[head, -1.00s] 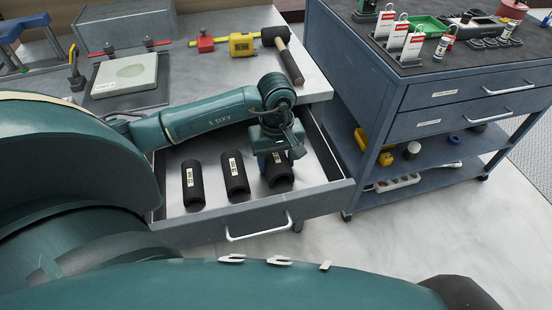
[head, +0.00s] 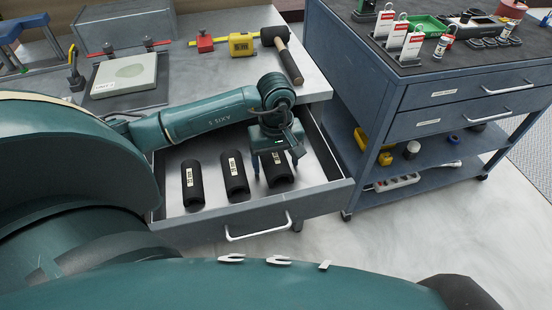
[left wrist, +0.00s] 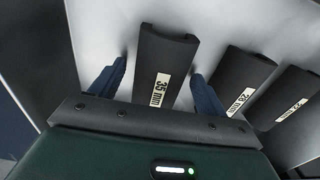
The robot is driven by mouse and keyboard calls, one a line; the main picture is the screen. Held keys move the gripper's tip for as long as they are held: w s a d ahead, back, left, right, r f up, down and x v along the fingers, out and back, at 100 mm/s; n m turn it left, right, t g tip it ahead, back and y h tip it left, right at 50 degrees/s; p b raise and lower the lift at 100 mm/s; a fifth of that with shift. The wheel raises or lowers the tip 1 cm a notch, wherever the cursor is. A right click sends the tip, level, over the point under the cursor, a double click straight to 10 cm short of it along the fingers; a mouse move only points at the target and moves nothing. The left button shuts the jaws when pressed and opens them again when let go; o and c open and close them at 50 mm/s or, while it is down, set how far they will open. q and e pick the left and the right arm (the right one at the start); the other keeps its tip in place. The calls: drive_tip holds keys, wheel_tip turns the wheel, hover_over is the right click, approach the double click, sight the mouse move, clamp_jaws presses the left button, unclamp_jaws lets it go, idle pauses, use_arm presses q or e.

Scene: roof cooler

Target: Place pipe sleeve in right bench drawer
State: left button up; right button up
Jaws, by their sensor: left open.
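The open bench drawer (head: 322,188) holds three black pipe sleeves lying side by side. The right one, labelled 35 mm, is the pipe sleeve (head: 279,184) under my left gripper (head: 276,167). In the left wrist view this sleeve (left wrist: 165,55) lies on the drawer floor between the two blue fingers of my left gripper (left wrist: 158,74). The fingers are open, one on each side, with gaps visible beside the sleeve. The middle sleeve (head: 234,173) and left sleeve (head: 193,184) lie apart from the gripper. My right gripper is not in view.
A mallet (head: 288,55), a yellow tape measure (head: 241,44) and a stone block (head: 125,75) are on the bench top. A blue tool cart (head: 385,115) stands close to the drawer's right. Open floor lies in front.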

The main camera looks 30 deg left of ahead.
sight(276, 158)
use_arm(q)
wheel_tip(276, 158, up, 12)
idle(0.4)
idle(0.3)
